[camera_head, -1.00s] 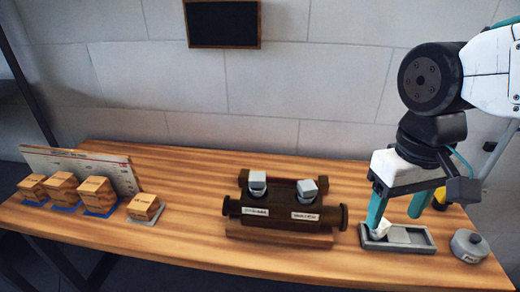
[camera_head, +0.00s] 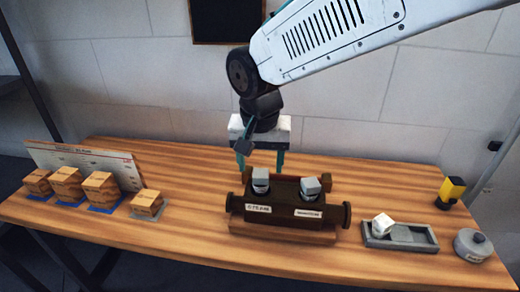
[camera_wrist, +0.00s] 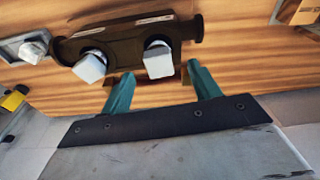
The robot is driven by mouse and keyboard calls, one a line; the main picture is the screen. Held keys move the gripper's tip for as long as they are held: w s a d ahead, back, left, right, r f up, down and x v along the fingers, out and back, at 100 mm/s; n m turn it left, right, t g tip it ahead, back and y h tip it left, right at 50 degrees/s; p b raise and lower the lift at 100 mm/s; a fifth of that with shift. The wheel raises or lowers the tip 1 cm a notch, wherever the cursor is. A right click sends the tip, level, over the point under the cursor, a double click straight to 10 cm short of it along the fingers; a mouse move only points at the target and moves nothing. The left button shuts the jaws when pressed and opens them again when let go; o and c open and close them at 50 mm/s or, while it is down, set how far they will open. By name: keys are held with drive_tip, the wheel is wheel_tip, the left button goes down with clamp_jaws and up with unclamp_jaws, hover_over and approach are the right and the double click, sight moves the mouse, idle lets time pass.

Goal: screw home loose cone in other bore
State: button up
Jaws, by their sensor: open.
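A dark valve body (camera_head: 285,212) sits on the wooden bench with two grey square-headed cones standing in its top. The left cone (camera_head: 260,178) is over the left label, and the right cone (camera_head: 311,187) is over the right label. I cannot tell which cone is loose or how deep either sits. My gripper (camera_head: 261,162) is open and empty, pointing down just behind the left cone. In the wrist view its fingers (camera_wrist: 160,74) stand apart, with the left cone (camera_wrist: 158,61) beyond the gap and the right cone (camera_wrist: 91,66) off to the left.
A grey tray (camera_head: 425,238) with a white block (camera_head: 383,223) lies right of the valve body, beside a round grey pot (camera_head: 472,245). A yellow-and-black object (camera_head: 450,191) stands behind. Several wooden blocks (camera_head: 101,190) and a card (camera_head: 120,165) are at left.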

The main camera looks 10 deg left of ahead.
sight(261, 173)
drive_tip(key=shift+w+f, duration=0.15)
drive_tip(key=shift+f, duration=0.85)
drive_tip(key=shift+w+f, duration=0.15)
drive_tip(key=shift+f, duration=0.8)
drive_tip(key=c, duration=1.2)
drive_tip(key=m, duration=0.3)
drive_tip(key=shift+m, duration=0.3)
drive_tip(key=shift+h, duration=0.3)
drive_tip(key=shift+m, duration=0.3)
